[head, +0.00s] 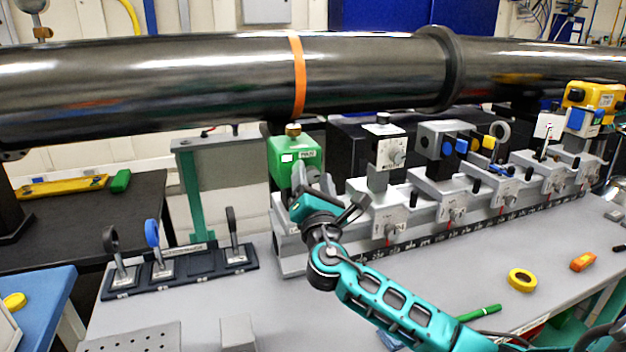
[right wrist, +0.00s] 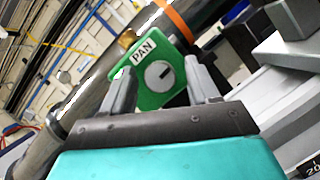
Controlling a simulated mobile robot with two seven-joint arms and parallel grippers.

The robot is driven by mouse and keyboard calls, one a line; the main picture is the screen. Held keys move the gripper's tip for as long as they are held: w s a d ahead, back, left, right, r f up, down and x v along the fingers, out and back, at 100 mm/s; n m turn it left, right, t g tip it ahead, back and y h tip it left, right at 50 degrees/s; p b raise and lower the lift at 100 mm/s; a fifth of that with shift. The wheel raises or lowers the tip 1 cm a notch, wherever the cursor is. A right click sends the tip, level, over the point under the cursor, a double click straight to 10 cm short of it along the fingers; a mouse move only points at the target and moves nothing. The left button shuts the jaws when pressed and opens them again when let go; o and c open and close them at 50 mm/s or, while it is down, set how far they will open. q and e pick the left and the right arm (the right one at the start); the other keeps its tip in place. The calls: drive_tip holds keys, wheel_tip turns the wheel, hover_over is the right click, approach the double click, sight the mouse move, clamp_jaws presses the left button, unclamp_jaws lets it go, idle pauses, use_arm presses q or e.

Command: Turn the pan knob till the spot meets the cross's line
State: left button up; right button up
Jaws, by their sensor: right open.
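The green pan box (head: 284,153) stands at the left end of the grey rail, under the black pipe. In the head view the gripper hides the knob. A white card (head: 549,126) stands near the rail's right end; no spot or cross is readable. My left gripper is out of view.
The black pipe (head: 200,75) with an orange band runs above the rail. A dark tray (head: 180,270) with several handled pieces lies left of the rail.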

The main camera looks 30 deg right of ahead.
drive_tip(key=b+v, duration=0.1)
drive_tip(key=v, duration=1.2)
drive_tip(key=shift+b, duration=0.4)
